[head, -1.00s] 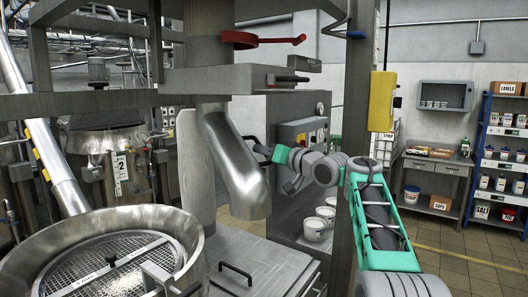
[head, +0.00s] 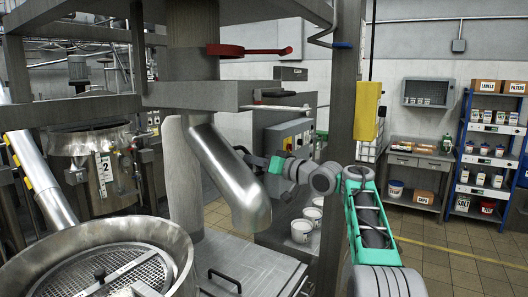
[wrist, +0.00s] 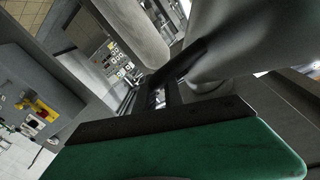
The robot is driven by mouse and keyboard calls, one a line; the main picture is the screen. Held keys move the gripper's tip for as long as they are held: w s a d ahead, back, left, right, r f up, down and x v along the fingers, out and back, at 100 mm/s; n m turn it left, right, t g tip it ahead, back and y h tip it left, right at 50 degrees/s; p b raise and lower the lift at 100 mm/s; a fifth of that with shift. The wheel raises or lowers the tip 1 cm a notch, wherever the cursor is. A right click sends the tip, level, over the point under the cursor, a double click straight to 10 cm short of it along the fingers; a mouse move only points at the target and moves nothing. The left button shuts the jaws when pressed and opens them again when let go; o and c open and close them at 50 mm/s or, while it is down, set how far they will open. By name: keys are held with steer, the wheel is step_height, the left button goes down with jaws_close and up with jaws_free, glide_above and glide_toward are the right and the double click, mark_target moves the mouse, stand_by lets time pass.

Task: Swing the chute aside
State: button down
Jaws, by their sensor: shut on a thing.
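The chute (head: 228,178) is a bent grey metal spout hanging under a beam, its open end pointing down and right. In the head view its outlet is right of the round sieve pan (head: 178,238), not over it. A dark handle (head: 242,151) sticks out from the chute's right side. My gripper (head: 259,160), with green parts, is shut on this handle, right of the chute. In the wrist view the dark handle (wrist: 182,62) runs into my gripper (wrist: 160,97), beside a grey curved surface, likely the chute. The exact finger contact is partly hidden.
A red ring lever (head: 250,50) sits above on the column. A grey post with a yellow box (head: 367,110) stands close to my arm. A control cabinet (head: 290,137) and white buckets (head: 301,231) are behind. Open floor lies at the right, before the shelves.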

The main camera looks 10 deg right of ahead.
steer(key=shift+r, duration=0.1)
steer(key=c, duration=1.5)
jaws_free()
steer(key=shift+o, duration=0.2)
steer(key=shift+s+d+b, duration=0.2)
steer(key=shift+b, duration=0.15)
steer(key=b+v, duration=0.3)
steer(key=v, duration=0.4)
steer(key=shift+s, duration=0.2)
